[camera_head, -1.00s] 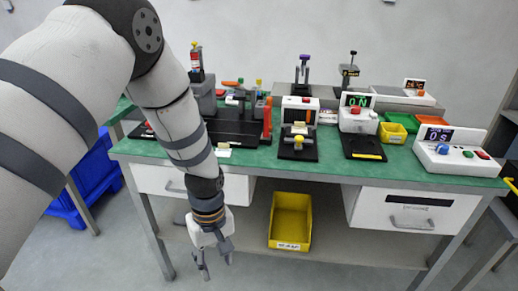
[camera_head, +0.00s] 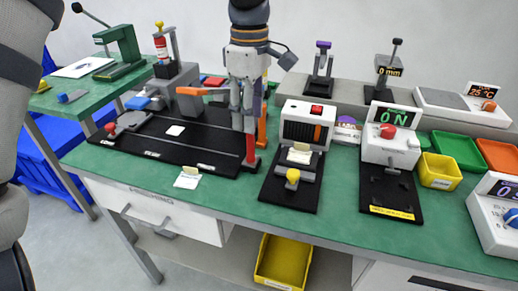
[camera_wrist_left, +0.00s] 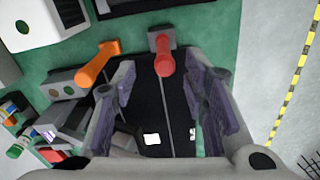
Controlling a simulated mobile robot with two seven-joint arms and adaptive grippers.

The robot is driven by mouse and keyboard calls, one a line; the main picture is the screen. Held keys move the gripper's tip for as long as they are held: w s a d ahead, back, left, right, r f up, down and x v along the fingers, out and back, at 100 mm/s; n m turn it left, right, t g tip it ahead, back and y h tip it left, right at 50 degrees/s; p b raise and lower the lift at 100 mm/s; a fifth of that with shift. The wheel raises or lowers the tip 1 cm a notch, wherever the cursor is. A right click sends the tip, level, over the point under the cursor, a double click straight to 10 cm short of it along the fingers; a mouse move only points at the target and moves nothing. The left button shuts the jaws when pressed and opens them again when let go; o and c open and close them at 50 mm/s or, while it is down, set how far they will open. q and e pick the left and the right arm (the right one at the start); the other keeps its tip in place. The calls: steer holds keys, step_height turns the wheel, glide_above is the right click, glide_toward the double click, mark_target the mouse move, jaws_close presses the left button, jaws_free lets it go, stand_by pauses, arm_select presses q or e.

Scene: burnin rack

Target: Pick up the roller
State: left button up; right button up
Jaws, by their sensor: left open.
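I cannot tell for sure which thing is the roller. An upright red bar (camera_head: 250,150) stands at the right end of a black base plate (camera_head: 150,152); a red handle on a grey block (camera_wrist_left: 164,60) shows in the left wrist view. An orange handle (camera_wrist_left: 96,64) stands beside it, and an orange upright (camera_head: 262,128) shows in the head view. My left gripper (camera_head: 243,122) points down over the plate's right end, open, with nothing seen held. In the left wrist view its fingers (camera_wrist_left: 160,88) are spread, with the red handle beyond the gap. My right gripper is not in view.
A burn-in style box with a red button (camera_head: 308,125) and a unit with a green display (camera_head: 392,137) stand to the right. Yellow (camera_head: 438,171) and green (camera_head: 459,149) bins lie farther right. The green table (camera_head: 330,222) is clear along its front edge.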

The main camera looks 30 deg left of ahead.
mark_target(251, 155)
arm_select(q)
steer(key=f, duration=0.9)
steer(key=shift+s, duration=0.25)
jaws_close()
